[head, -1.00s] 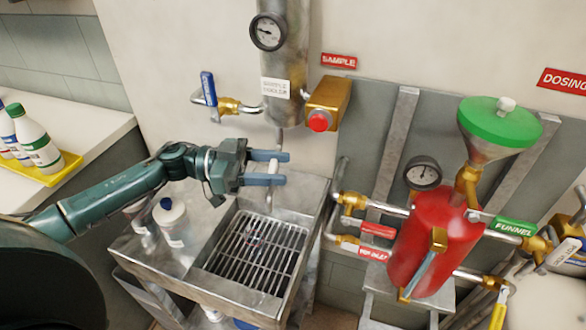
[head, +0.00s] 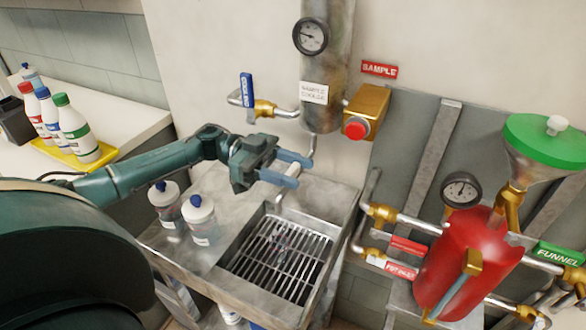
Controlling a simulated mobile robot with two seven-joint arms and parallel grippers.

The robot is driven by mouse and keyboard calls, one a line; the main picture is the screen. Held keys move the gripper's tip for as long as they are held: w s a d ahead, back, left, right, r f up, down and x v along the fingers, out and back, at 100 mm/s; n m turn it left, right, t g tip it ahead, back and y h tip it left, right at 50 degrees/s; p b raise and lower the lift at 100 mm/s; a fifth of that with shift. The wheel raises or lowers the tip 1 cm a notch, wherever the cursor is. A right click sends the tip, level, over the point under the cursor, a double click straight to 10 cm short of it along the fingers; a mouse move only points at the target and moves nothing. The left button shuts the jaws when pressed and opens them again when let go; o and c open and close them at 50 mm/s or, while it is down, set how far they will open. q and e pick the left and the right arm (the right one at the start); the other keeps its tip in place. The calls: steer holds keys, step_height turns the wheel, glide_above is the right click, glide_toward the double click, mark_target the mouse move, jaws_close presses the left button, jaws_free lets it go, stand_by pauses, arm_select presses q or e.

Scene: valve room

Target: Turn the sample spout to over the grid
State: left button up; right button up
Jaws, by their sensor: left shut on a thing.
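The sample spout (head: 311,150) is a thin metal pipe coming down from under the steel sample cooler (head: 324,60). Its pale lower end (head: 279,199) shows just below the fingers, near the back left edge of the sink in the picture. My left gripper (head: 287,168) is shut on the spout, with one blue finger on each side; the fingers hide part of the pipe. The grid (head: 281,262) is a dark metal grating in the steel sink, below and in front of the spout end. My right gripper is not in view.
A blue-handled cooling valve (head: 248,92) and a brass valve with a red button (head: 356,128) flank the cooler. A red vessel (head: 462,262) with a green-lidded funnel stands right. Coloured-cap bottles sit on a yellow tray (head: 95,160).

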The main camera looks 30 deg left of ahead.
arm_select(q)
steer(key=o, duration=1.4)
steer(key=shift+a, duration=0.1)
steer(key=s+a+b, duration=0.1)
steer(key=a+b, duration=0.2)
steer(key=a, duration=1)
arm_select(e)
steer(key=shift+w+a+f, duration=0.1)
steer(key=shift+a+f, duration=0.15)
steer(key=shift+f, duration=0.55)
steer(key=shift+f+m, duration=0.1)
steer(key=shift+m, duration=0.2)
